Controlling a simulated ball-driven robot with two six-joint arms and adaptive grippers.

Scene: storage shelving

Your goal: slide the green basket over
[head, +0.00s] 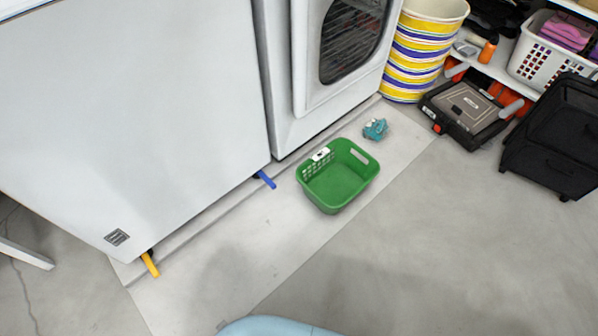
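The green basket (338,190) stands upright on the pale floor strip in front of the white appliances in the head view. It looks empty, with perforated sides, a handle slot and a small white label on its rim. It is apart from the appliances. Neither of my grippers shows in this view, and nothing is touching the basket.
A crumpled teal item (375,129) lies just behind the basket. A blue piece (266,180) and a yellow piece (150,264) stick out under the white appliance (140,110). Striped buckets (417,55), a black case (465,112) and a black cart (555,140) stand right.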

